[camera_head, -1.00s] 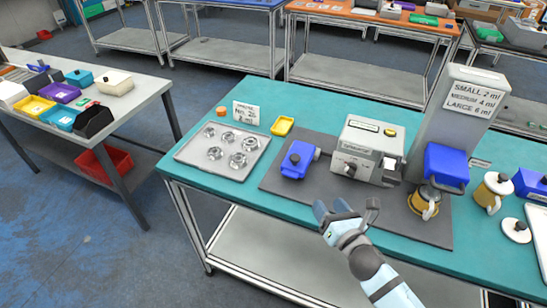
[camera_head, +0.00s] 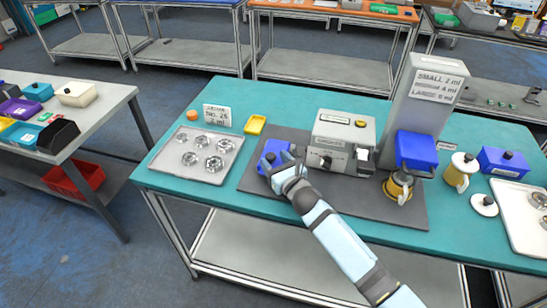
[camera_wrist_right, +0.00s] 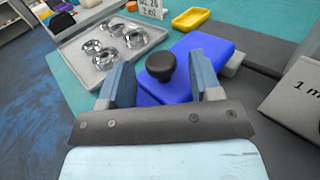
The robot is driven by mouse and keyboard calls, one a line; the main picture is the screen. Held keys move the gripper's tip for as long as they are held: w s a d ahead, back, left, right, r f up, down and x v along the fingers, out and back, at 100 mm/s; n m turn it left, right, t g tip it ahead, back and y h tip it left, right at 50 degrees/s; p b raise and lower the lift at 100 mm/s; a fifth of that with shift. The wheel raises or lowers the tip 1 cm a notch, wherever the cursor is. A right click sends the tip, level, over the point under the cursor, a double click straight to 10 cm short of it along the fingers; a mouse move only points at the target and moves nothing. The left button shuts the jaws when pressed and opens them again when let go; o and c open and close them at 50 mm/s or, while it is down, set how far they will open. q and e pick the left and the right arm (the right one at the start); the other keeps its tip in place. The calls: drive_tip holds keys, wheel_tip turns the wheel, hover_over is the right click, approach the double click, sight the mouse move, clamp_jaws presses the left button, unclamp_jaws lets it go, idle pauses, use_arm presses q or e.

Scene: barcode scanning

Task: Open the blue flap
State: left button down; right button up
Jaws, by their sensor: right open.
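The blue flap (camera_head: 276,147) is on the grey mat, just left of the grey machine. In the right wrist view the flap (camera_wrist_right: 207,46) lies in front of my gripper, with a round black knob (camera_wrist_right: 160,66) standing up from it. My right gripper (camera_head: 283,172) is at the flap and partly covers it in the head view. In the wrist view its two fingers are apart, one on each side of the knob, with gaps visible. I cannot tell whether the fingertips touch the blue surface. My left gripper is not in view.
The grey machine (camera_head: 342,138) stands right of the flap. A grey tray (camera_head: 181,171) with several metal parts is on the left, with a yellow dish (camera_head: 255,124) behind. A blue block (camera_head: 417,147) sits over a yellow cup, and another blue box (camera_head: 503,160) stands far right.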

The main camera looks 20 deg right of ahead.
drive_tip(key=shift+w+a, duration=0.15)
drive_tip(key=shift+w, duration=0.4)
clamp_jaws()
